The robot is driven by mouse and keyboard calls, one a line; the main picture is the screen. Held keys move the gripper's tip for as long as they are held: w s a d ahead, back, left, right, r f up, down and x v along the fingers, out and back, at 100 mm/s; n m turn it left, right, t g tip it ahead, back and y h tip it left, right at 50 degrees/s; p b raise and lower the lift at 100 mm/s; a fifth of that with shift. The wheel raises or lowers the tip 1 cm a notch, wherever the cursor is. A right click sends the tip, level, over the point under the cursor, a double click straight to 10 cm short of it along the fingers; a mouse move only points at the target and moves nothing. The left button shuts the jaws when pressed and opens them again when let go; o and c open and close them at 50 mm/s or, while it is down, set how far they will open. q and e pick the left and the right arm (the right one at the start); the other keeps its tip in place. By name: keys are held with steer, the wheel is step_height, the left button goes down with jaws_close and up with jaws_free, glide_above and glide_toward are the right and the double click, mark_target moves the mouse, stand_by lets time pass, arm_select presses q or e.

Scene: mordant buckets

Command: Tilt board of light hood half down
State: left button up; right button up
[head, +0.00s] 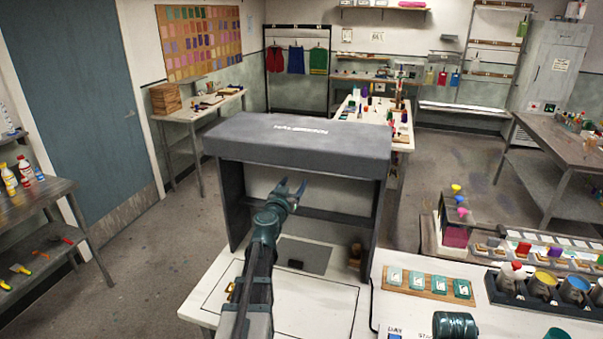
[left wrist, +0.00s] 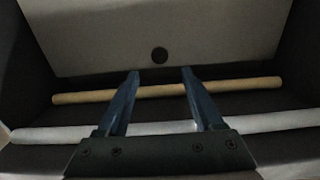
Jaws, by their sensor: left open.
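The light hood (head: 300,140) is a dark grey box on legs at the back of the white table, open at the front. My left gripper (head: 290,188) is open and empty, at the hood's front opening just under its top. In the left wrist view a pale grey board (left wrist: 100,45) with a dark round spot (left wrist: 159,55) lies beyond my open fingers (left wrist: 160,75). A wooden rod (left wrist: 70,98) runs across below the board, and a white tube (left wrist: 60,130) runs lower. I cannot tell whether the fingers touch the board. My right gripper is out of view.
A grey plate (head: 305,256) lies on the white table (head: 270,310) under the hood. A wooden strip with pale green tiles (head: 427,283) and a dark rack of jars (head: 540,290) stand to the right. Floor shows left of the table.

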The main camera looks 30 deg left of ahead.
arm_select(q)
steer(key=x, duration=0.8)
steer(key=shift+w, duration=0.35)
jaws_close()
stand_by(0.9)
